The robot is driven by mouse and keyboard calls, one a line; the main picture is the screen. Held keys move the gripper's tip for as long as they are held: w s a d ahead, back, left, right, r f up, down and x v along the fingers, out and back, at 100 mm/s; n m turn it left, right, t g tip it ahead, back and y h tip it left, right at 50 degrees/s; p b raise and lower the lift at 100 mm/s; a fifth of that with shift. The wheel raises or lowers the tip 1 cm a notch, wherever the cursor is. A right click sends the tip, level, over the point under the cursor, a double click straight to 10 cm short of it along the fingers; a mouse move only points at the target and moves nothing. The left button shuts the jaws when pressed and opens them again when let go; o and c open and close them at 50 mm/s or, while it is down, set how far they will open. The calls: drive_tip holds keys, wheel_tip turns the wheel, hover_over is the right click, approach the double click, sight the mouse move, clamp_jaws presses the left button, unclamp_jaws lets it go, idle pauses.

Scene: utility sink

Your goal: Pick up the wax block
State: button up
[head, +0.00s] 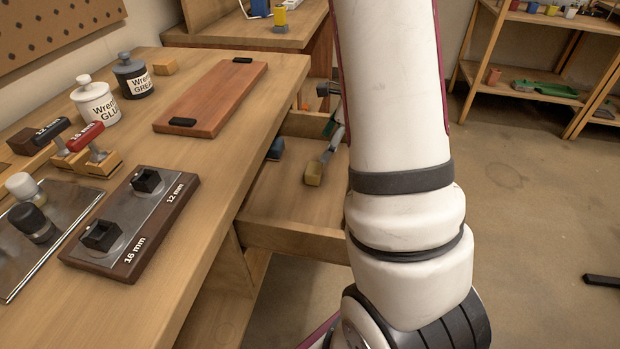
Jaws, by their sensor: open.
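My arm rises through the right half of the view and leaves at the top edge.
A white jar (96,102), a reddish board (211,98) with black pads, stamps (92,150), and a 12/16 mm holder (133,222) stand on the bench (190,270). An open drawer (290,240) with tools juts out right. Shelves (530,60) stand behind.

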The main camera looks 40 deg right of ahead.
sight(315, 168)
drive_tip(key=b+x, duration=0.1)
drive_tip(key=x, duration=0.3)
drive_tip(key=shift+f, duration=0.3)
drive_tip(key=shift+b+x, duration=1.45)
drive_tip(key=shift+x, duration=1.2)
drive_tip(key=shift+a+r, duration=0.1)
drive_tip(key=shift+a, duration=0.1)
drive_tip(key=c, duration=1.3)
